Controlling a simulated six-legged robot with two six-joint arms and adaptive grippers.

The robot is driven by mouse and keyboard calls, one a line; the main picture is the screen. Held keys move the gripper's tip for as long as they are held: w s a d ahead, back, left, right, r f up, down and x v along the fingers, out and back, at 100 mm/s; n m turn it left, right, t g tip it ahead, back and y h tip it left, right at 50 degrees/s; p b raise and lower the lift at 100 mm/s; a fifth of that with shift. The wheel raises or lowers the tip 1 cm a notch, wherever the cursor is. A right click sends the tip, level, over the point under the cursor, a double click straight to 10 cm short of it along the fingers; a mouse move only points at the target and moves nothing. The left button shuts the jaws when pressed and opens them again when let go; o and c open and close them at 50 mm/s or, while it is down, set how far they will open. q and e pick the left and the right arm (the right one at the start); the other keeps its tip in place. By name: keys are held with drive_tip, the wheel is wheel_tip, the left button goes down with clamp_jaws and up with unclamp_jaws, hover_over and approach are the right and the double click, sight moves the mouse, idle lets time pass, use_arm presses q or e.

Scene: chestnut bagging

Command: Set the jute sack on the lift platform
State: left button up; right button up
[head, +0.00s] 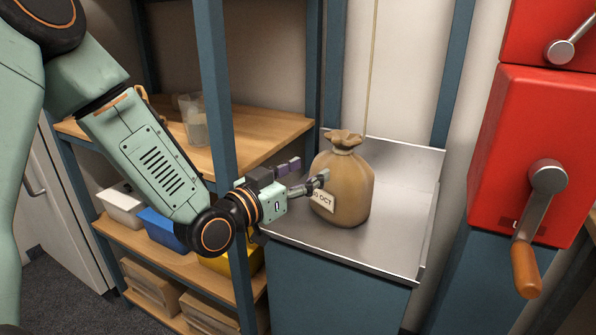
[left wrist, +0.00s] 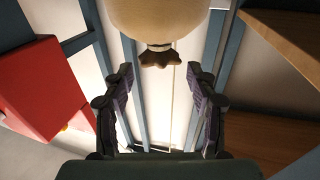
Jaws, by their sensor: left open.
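The tan jute sack (head: 345,190) stands upright on the metal lift platform (head: 400,225), its neck tied and a white label on its front. My left gripper (head: 307,173) is at the left side of the sack, fingers spread and one tip close to the sack's label side. I cannot tell whether that tip touches it. In the left wrist view the sack (left wrist: 155,18) appears upside down at the top, beyond the open fingers (left wrist: 161,75), with nothing between the finger pads. My right gripper is not in view.
A red machine (head: 490,150) with crank handles stands at the right. A shelf (head: 270,135) with a glass container (head: 194,120) and bins (head: 163,228) is at the left, its blue post close to my left arm. A thin cord (head: 371,70) hangs behind the sack.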

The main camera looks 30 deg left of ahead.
use_arm(q)
drive_tip(key=shift+v, duration=0.9)
drive_tip(key=s+d+f+n+g+y, duration=0.15)
drive_tip(key=s+f+g, duration=0.3)
drive_tip(key=f, duration=0.65)
drive_tip(key=s+d+f+g+y, duration=0.15)
drive_tip(key=s+f+g, duration=0.35)
drive_tip(key=f, duration=0.7)
drive_tip(key=s+f+n+g+y, duration=0.1)
drive_tip(key=s+f+g, duration=0.3)
drive_tip(key=s, duration=0.9)
drive_tip(key=s+a+f+n+g+y, duration=0.1)
drive_tip(key=s+f+g, duration=0.3)
drive_tip(key=s+f, duration=0.4)
drive_tip(key=s, duration=0.5)
drive_tip(key=shift+f, duration=0.4)
drive_tip(key=shift+a+r, duration=0.1)
